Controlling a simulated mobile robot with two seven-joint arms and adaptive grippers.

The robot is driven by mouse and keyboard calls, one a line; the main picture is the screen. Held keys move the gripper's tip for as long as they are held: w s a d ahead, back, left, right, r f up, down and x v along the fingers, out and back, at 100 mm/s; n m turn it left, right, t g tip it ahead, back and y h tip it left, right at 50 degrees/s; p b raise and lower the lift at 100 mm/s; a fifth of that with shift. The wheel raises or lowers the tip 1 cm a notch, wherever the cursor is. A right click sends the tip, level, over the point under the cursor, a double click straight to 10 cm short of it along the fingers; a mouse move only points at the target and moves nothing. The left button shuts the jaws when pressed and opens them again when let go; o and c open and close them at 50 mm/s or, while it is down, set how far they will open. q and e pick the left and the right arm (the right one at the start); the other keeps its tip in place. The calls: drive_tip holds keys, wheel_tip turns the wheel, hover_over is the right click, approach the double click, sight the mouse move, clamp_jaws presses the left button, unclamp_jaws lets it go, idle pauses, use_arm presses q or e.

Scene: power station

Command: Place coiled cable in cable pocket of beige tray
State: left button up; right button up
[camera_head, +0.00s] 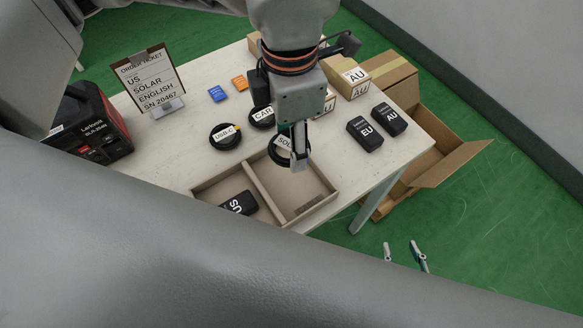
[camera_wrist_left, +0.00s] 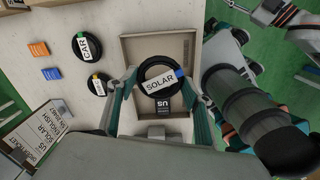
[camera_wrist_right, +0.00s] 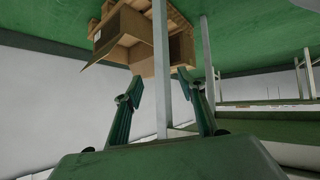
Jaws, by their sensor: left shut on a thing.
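The beige tray (camera_head: 258,188) sits at the table's front edge, split by a divider; it also shows in the left wrist view (camera_wrist_left: 190,44). A black US adapter (camera_head: 239,203) lies in its left compartment, and the visible part of the right compartment is empty. My left gripper (camera_head: 299,160) is shut on the black coiled cable labelled SOLAR (camera_head: 281,151), over the tray's back right part. The coil (camera_wrist_left: 161,90) sits between the fingers in the left wrist view; its height above the tray is hard to tell. My right gripper (camera_head: 403,254) is open and empty, away from the table.
USB-C (camera_head: 225,137) and CAR (camera_head: 261,118) coils lie behind the tray. EU (camera_head: 364,133) and AU (camera_head: 388,119) adapters lie to the right. An order ticket (camera_head: 151,80) reads US, SOLAR, ENGLISH. A black-red power station (camera_head: 92,130) stands left; an open carton (camera_head: 440,158) stands beyond the right edge.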

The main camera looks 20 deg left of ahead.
use_arm(q)
wheel_tip(320, 180, down, 7)
drive_tip(key=shift+r, duration=0.15)
drive_tip(key=shift+f, duration=0.45)
wheel_tip(320, 180, down, 4)
drive_tip(key=shift+r+b, duration=0.1)
drive_tip(key=shift+b, duration=0.35)
use_arm(e)
drive_tip(key=shift+w+d+f, duration=0.15)
drive_tip(key=shift+w+d, duration=0.1)
drive_tip(key=shift+w, duration=0.25)
drive_tip(key=shift+s, duration=0.1)
use_arm(q)
drive_tip(key=o, duration=1.1)
use_arm(e)
drive_tip(key=shift+s+f, duration=0.15)
drive_tip(key=shift+s, duration=0.05)
